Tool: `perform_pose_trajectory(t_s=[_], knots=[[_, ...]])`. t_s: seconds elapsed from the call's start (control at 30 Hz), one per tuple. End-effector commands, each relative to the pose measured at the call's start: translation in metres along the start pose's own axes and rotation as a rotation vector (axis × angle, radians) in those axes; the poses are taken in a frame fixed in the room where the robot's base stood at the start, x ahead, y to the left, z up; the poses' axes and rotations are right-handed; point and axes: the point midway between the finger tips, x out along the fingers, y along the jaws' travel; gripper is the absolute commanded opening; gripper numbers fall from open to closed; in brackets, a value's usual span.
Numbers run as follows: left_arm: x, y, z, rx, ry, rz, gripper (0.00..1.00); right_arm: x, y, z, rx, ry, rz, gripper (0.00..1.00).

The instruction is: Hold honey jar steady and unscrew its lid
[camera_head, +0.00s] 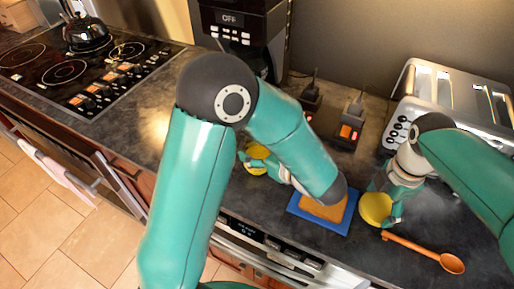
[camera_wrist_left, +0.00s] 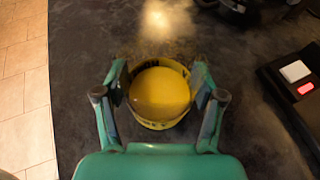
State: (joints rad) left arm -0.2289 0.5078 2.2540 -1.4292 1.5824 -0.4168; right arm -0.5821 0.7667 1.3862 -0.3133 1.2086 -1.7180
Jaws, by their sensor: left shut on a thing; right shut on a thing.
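The honey jar (camera_wrist_left: 160,94) is a round yellow container seen from above in the left wrist view, upright on the dark counter, with dark marks on its side. Its yellow top shows a raised rim around a smooth golden disc. My left gripper (camera_wrist_left: 160,90) is shut on the jar, one finger on each side. In the head view the jar (camera_head: 257,154) is partly hidden by my left arm and gripper (camera_head: 257,163). My right gripper (camera_head: 382,212) is shut on a round yellow piece that looks like the lid (camera_head: 375,208), well to the right of the jar.
A blue board (camera_head: 297,208) with a bread slice (camera_head: 325,209) lies between my grippers. An orange spoon (camera_head: 430,252) lies at the front right. A toaster (camera_head: 455,95), a coffee machine (camera_head: 240,25) and a dark device (camera_head: 335,125) stand behind. A stove (camera_head: 70,65) is left.

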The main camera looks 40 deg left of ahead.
Motion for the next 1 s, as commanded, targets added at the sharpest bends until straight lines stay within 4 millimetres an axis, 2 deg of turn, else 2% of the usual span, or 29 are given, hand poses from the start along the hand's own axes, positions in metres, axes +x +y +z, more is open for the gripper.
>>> perform_pose_trajectory(t_s=[0.17, 0.2, 0.33, 0.77, 0.87, 1.0], knots=[[0.001, 0.000, -0.003, -0.001, -0.001, -0.001, 0.00, 0.004, 0.000, 0.000, 0.000, 0.000, 0.000, 0.38], [0.001, 0.000, -0.002, 0.000, 0.000, -0.001, 0.74, 0.002, 0.000, 0.000, 0.001, 0.000, 0.000, 0.38], [0.001, 0.000, -0.002, 0.000, 0.000, -0.001, 0.94, 0.002, 0.000, 0.000, 0.001, 0.000, 0.000, 0.38], [-0.003, -0.001, 0.001, 0.000, 0.000, -0.003, 0.94, 0.000, -0.001, 0.001, 0.001, 0.000, 0.000, 0.38], [-0.014, -0.002, -0.001, -0.002, 0.000, -0.007, 0.94, 0.003, -0.001, 0.001, 0.002, 0.000, 0.000, 0.38], [-0.038, -0.002, -0.001, -0.002, 0.000, -0.009, 0.94, 0.008, -0.001, 0.001, 0.002, 0.000, 0.000, 0.38]])
